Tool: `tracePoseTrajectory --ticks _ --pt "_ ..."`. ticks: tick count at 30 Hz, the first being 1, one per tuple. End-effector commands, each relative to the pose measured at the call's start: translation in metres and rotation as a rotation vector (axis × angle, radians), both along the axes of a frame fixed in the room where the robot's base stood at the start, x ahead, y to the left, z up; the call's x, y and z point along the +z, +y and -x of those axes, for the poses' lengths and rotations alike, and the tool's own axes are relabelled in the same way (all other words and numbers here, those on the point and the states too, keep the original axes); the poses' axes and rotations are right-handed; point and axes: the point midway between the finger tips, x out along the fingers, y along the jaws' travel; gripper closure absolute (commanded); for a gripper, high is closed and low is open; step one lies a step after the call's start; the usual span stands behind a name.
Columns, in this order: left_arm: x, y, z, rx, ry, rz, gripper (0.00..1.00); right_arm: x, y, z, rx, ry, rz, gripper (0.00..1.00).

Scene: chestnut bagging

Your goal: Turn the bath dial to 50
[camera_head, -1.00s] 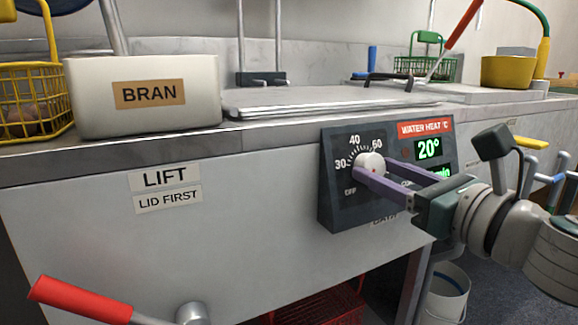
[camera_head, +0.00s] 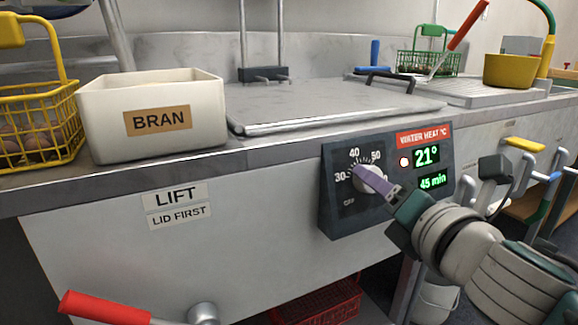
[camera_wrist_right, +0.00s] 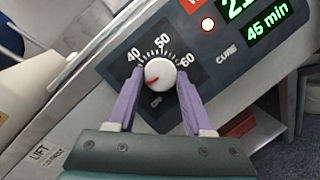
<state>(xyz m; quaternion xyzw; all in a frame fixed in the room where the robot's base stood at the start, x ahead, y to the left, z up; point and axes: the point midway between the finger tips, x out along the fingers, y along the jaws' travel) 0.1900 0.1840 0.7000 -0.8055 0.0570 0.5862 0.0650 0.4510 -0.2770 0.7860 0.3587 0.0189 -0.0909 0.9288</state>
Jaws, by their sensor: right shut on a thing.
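The bath dial (camera_head: 367,179) is a round white knob on a dark control panel (camera_head: 335,217) on the front of the bath. My right gripper (camera_head: 366,177) is shut on the knob, with a purple finger on each side in the wrist view (camera_wrist_right: 159,82). In the wrist view the knob's red pointer (camera_wrist_right: 153,79) points to the lower left, below the 40 mark. The number there is hidden behind a finger. The display (camera_head: 427,157) reads 21° and 45 min. A red lamp (camera_head: 404,162) beside it is lit. My left gripper is out of view.
A steel lid (camera_head: 320,106) covers the bath top. A white BRAN bin (camera_head: 205,120) and a yellow wire basket (camera_head: 38,118) stand at the left. A red-handled lever (camera_head: 100,307) sticks out low at the left. A red crate (camera_head: 325,305) sits underneath.

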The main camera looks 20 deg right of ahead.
Motion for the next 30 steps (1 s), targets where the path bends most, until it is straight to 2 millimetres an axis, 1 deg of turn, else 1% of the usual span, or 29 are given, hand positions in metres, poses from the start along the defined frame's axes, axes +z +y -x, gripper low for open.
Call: tracePoseTrajectory --ticks 1,14,30 --pt "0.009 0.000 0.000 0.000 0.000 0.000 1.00 0.005 0.000 0.000 -0.016 0.004 -0.045 1.00" --pt "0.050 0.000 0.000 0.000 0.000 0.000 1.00 0.009 0.002 -0.001 -0.140 0.035 -0.432 1.00" --pt "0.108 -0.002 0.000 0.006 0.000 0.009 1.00 0.014 0.002 -0.002 -0.296 0.073 -0.917 1.00"
